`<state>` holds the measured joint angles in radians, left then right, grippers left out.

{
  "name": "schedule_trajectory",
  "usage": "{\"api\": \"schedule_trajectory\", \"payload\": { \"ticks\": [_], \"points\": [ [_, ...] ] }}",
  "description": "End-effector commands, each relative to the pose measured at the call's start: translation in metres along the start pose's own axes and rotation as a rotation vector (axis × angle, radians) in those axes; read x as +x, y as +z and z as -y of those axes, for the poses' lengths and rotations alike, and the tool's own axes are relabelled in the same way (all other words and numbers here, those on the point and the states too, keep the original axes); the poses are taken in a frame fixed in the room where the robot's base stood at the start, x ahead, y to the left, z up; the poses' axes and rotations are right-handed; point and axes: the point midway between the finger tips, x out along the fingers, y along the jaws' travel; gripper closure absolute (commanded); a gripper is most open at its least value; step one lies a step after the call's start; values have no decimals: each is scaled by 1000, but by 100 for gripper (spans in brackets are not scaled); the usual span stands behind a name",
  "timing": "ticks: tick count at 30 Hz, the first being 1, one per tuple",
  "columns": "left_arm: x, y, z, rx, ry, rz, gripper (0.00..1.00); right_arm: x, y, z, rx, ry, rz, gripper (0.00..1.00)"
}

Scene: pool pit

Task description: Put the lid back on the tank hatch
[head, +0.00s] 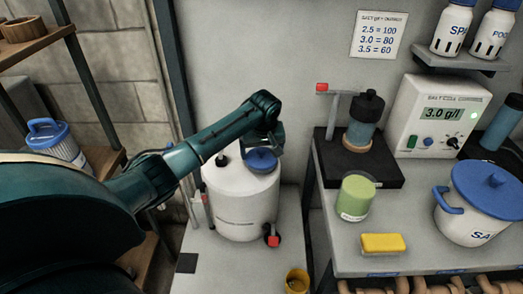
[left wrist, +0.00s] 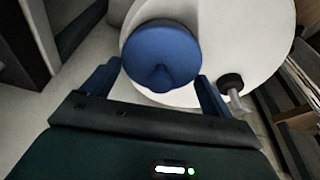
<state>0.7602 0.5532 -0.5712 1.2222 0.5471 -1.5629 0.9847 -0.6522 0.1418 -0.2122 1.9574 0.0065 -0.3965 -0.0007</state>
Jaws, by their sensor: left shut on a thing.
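My left gripper (head: 263,145) is over the tank and shut on the lid. In the left wrist view the lid (left wrist: 160,50) sits between the two fingers (left wrist: 157,85), with the white tank (left wrist: 270,30) behind it. The hatch opening is hidden under the lid, and I cannot tell whether the lid touches the rim. My right gripper is not in view.
A black cap (head: 222,160) stands on the tank top, left of the lid. A red-handled tap (head: 273,240) is low on its front. A grey bench (head: 400,260) on the right holds a salt tub (head: 470,220) and green jar (head: 356,198). Wooden shelves (head: 40,45) are at left.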

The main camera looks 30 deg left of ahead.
Motion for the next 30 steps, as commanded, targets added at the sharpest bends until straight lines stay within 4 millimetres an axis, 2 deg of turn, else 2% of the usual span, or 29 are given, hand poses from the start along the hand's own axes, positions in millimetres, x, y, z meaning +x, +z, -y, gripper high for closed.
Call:
{"api": "schedule_trajectory", "payload": {
  "ticks": [13,14,18,30],
  "points": [
    [1,0,0,0,-1,0,36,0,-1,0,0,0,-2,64],
    [1,0,0,0,-1,0,13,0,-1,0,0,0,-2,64],
    [0,0,0,0,-1,0,2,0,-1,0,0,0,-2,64],
    [0,0,0,0,-1,0,0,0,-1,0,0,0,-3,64]
  ]
}}
